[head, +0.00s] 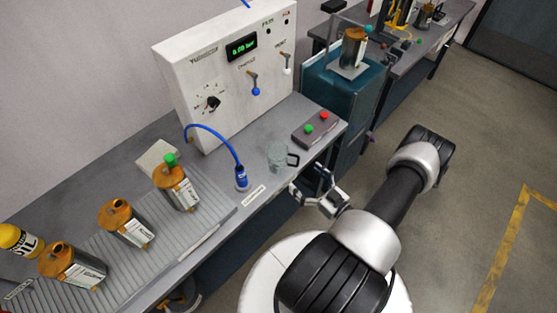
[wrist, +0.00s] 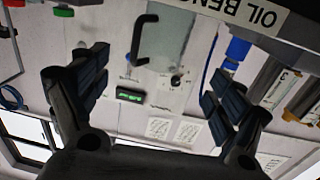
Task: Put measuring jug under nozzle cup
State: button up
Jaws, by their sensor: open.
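The clear measuring jug (head: 277,156) stands upright on the grey bench, its dark handle (head: 293,160) turned toward my gripper. The blue nozzle cup (head: 241,179) sits at the end of a blue hose, near the bench's front edge and left of the jug. My gripper (head: 309,178) is open and empty, just off the front edge by the jug's handle, apart from it. In the upside-down wrist view the jug (wrist: 176,38) and its black handle (wrist: 143,40) show beyond and between the spread fingers (wrist: 152,88). The blue nozzle cup (wrist: 238,50) shows at the right there.
A white panel (head: 225,85) with display and levers stands behind. A button box (head: 319,128) is right of the jug. Amber containers (head: 127,222) stand on the ribbed tray at left. A label (head: 254,195) marks the bench's front. Open floor lies right.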

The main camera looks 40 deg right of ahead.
aim_at(285, 163)
jog(key=w+b, duration=0.1)
jog(key=w, duration=0.6)
jog(key=shift+w, duration=0.4)
jog(key=w, duration=0.3)
jog(key=w+b, duration=0.1)
jog(key=shift+w+a+f, duration=0.1)
jog(key=shift+w+a, duration=0.05)
jog(key=shift+a, duration=0.25)
jog(key=shift+w, duration=0.4)
jog(key=shift+c, duration=0.6)
jog(key=c, duration=1.1)
jog(key=shift+c, duration=0.2)
